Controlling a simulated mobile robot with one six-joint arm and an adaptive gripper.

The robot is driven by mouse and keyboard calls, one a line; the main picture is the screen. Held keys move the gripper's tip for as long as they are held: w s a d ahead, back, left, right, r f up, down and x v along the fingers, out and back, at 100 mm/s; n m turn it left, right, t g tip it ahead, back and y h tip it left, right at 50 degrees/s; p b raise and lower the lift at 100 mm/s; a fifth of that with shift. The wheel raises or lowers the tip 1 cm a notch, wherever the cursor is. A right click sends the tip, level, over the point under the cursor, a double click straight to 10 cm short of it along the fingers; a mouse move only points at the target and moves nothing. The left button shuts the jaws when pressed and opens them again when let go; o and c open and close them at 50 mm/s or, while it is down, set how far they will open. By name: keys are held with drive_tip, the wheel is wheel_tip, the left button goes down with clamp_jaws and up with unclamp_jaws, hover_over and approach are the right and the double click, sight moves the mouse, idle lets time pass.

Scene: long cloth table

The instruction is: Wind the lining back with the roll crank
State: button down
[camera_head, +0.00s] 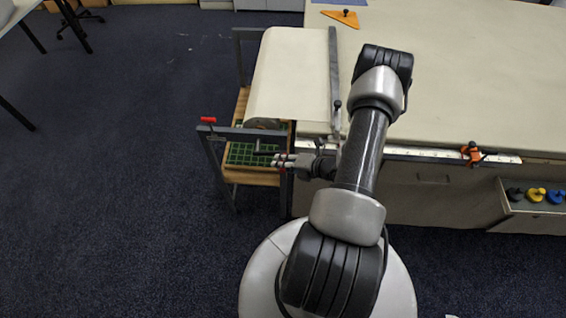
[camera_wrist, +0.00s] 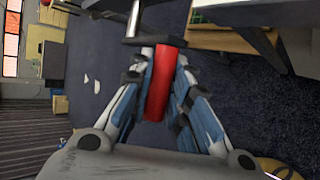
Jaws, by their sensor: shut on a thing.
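The pale lining (camera_head: 290,75) lies over the roll at the left end of the long table, held in a dark metal frame (camera_head: 250,134). My gripper (camera_head: 277,160) is at the near side of this frame, below the roll's end. In the wrist view my gripper (camera_wrist: 163,62) is shut around the red crank handle (camera_wrist: 161,88), which lies lengthwise between the fingers. A metal crank arm (camera_wrist: 134,18) shows beyond the fingertips. In the head view the fingers largely hide the handle, and the roll's core is mostly covered by cloth.
A red-tipped part (camera_head: 208,120) sits on the frame's near left corner. A wooden shelf with a green grid (camera_head: 243,154) is under the roll. An orange clamp (camera_head: 472,153) is on the table's near edge, with a tray (camera_head: 515,207) of coloured pieces below.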

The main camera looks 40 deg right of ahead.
drive_tip(key=shift+r, duration=0.1)
drive_tip(key=c, duration=1.5)
unclamp_jaws()
